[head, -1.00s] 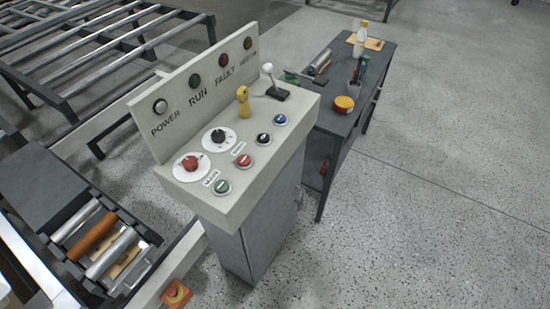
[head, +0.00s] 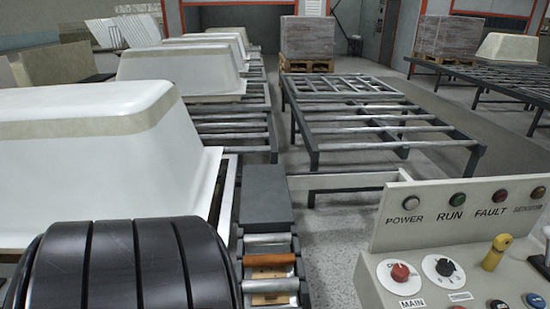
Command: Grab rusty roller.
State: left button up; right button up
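The rusty roller (head: 269,260) is orange-brown and lies across a narrow conveyor frame, low in the middle of the head view. A silver roller (head: 268,239) sits just behind it and another silver roller (head: 271,285) just in front. Pale wooden pieces show between and under the rollers. Neither of my grippers is in view. A large black ribbed rounded part fills the lower left and is close to the conveyor in the picture.
A control panel (head: 470,250) with knobs and buttons stands at the right. A large white bathtub shell (head: 90,150) is at the left, with more shells behind. A roller table (head: 375,115) stands beyond. Concrete floor shows between conveyor and panel.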

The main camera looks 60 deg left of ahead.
aim_at(287, 259)
jog(key=u, duration=2.15)
jog(key=i+j, duration=0.55)
jog(key=i, duration=0.2)
